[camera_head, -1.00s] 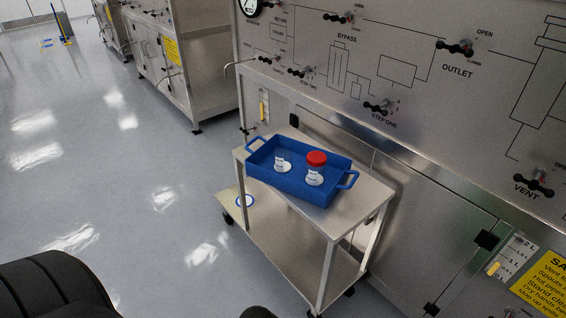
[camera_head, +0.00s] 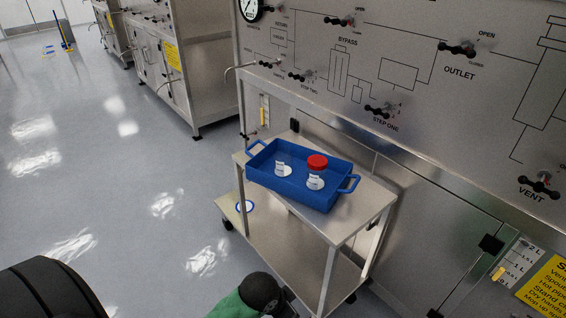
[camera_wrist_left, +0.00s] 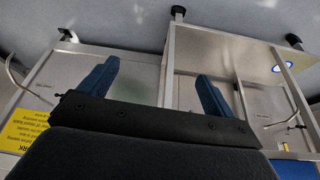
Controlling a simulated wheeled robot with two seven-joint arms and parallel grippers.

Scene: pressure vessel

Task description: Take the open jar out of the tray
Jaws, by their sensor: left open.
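A blue tray (camera_head: 262,172) with two loop handles stands on the top of a steel cart. Inside it are a small whitish jar or label with a pale disc (camera_head: 284,170) at the left, and a similar whitish piece (camera_head: 315,182) at the right. A red lid (camera_head: 317,161) shows just behind the right piece; I cannot tell which jar is open. My left gripper (camera_wrist_left: 155,88) shows its two blue fingers wide apart with nothing between them. A blue piece, possibly the tray (camera_wrist_left: 296,169), shows at the lower right of the wrist view. My right gripper is out of view.
The steel cart (camera_head: 350,222) stands against a panel (camera_head: 400,85) with several black-handled valves. Open floor (camera_head: 130,200) lies to the left. A yellow sign (camera_head: 548,285) is at the lower right.

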